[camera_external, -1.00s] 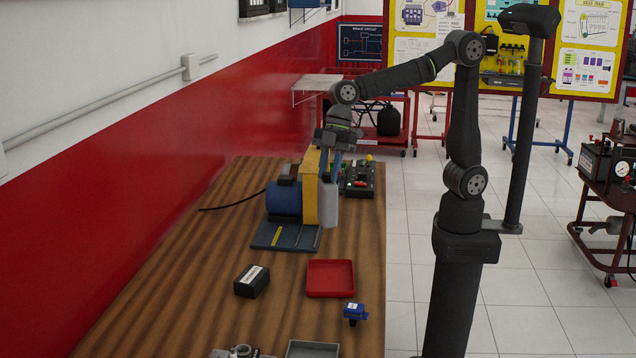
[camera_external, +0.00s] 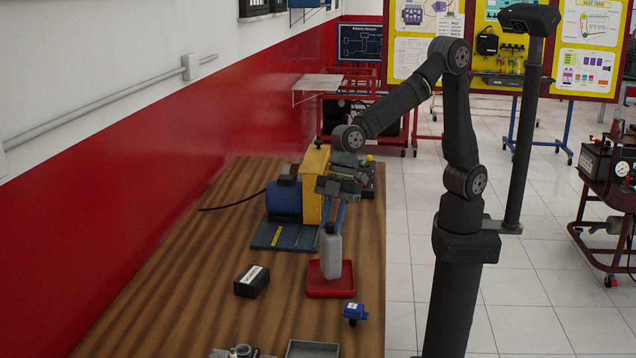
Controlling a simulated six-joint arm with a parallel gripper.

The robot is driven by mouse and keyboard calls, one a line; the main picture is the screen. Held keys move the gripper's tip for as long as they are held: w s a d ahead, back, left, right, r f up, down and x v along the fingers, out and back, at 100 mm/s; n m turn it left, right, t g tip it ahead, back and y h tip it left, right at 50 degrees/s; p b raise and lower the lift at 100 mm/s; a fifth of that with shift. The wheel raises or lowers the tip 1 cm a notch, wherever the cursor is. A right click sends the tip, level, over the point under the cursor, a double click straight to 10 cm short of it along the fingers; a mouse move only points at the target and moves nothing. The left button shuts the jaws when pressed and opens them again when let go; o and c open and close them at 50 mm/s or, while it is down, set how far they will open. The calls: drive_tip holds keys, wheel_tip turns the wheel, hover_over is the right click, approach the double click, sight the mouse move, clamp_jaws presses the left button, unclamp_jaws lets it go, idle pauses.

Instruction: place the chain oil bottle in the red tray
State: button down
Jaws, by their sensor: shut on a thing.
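The chain oil bottle (camera_external: 331,256) is a grey, upright bottle with a narrow neck. My gripper (camera_external: 333,221) points down and is shut on the bottle near its top. The bottle is in front of and over the red tray (camera_external: 318,291), a shallow square tray on the wooden bench. Its lower end overlaps the tray's inside in the picture. I cannot tell whether its base touches the tray floor. The bottle hides part of the tray's far side.
A blue motor with a yellow housing (camera_external: 313,187) stands behind the tray on a dark base plate. A black box (camera_external: 252,281) lies to the left, a blue part (camera_external: 355,312) to the front right. A grey tray (camera_external: 312,349) is at the front edge.

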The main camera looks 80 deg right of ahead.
drive_tip(key=shift+f, duration=0.75)
drive_tip(key=c, duration=1.2)
unclamp_jaws()
drive_tip(key=shift+f, duration=0.15)
drive_tip(key=v, duration=1.2)
